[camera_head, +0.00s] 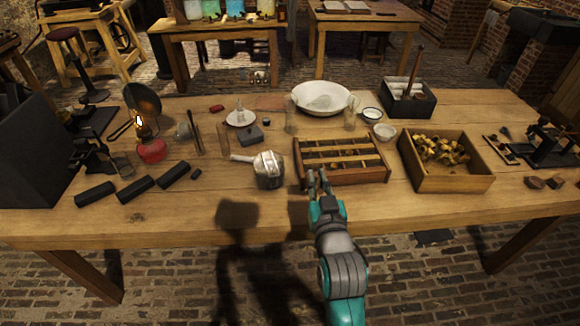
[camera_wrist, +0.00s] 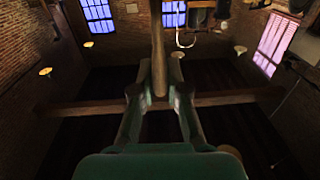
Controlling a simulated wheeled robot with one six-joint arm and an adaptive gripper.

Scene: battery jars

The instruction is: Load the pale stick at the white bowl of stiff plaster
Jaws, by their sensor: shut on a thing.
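The white bowl (camera_head: 305,88) stands at the back middle of the table, with a pale grey mass (camera_head: 324,102) in it. My gripper (camera_head: 318,178) is in front of the slatted wooden rack, near the table's front edge and well short of the bowl. In the head view the stick cannot be made out. Whether its end bears any plaster cannot be told.
The wooden rack (camera_head: 345,179) is just beyond my gripper. A metal pot (camera_head: 268,170) stands to its left, a wooden box of yellowish pieces (camera_head: 450,184) to its right. Glass jars and small white bowls (camera_head: 384,132) stand around the large bowl. A lit lamp (camera_head: 151,150) is at left.

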